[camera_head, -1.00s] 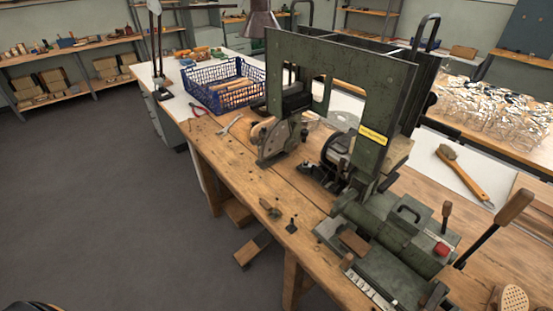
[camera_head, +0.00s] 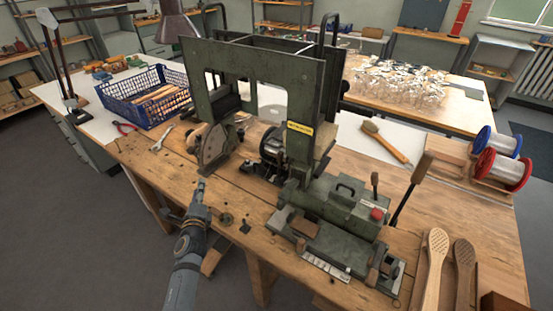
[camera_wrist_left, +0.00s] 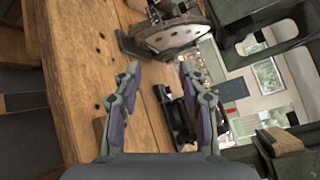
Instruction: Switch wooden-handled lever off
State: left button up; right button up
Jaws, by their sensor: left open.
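A lever with a long wooden handle (camera_head: 422,167) on a dark shaft rises, tilted, from the right end of the green machine (camera_head: 335,205). Smaller wooden-gripped controls also show on the machine, one of them a short upright knob (camera_head: 375,179). My left gripper (camera_head: 201,187) is above the bench's front edge, left of the machine's base and well apart from the long lever. In the left wrist view the same gripper (camera_wrist_left: 159,72) is open, with nothing between its fingers. The long lever does not show clearly there. My right gripper is not in view.
The wooden bench (camera_head: 275,195) also holds a blue crate (camera_head: 150,108), red pliers (camera_head: 124,127), a wooden-handled brush (camera_head: 385,140), two spools (camera_head: 502,168) and brush-shaped wooden blanks (camera_head: 434,255). The machine's tall green frame stands behind its base. Open floor lies at the left.

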pick_arm(q)
jog(key=w+d+r+m+t+h, duration=0.1)
jog(key=w+d+m+h, duration=0.1)
jog(key=d+m, duration=0.2)
jog(key=w+d+r+m+h, duration=0.1)
jog(key=w+d+m+h, duration=0.1)
jog(key=d+m+h, duration=0.15)
jog(key=m+g+h, duration=0.3)
jog(key=m+h, duration=0.4)
jog(key=m, duration=0.7)
send_near(279, 158)
jog(key=shift+n, duration=0.35)
jog(key=b+x, duration=0.4)
jog(key=x, duration=0.1)
jog(key=b+x, duration=0.2)
jog(key=shift+w+d+f+b, duration=0.1)
jog(key=shift+w+f+b, duration=0.15)
jog(key=shift+f+b, duration=0.05)
jog(key=shift+w+d+r, duration=0.15)
jog(key=shift+w+d, duration=0.05)
jog(key=shift+w, duration=0.1)
jog(key=shift+w+d+r, duration=0.1)
jog(key=shift+r, duration=0.1)
grip_shut()
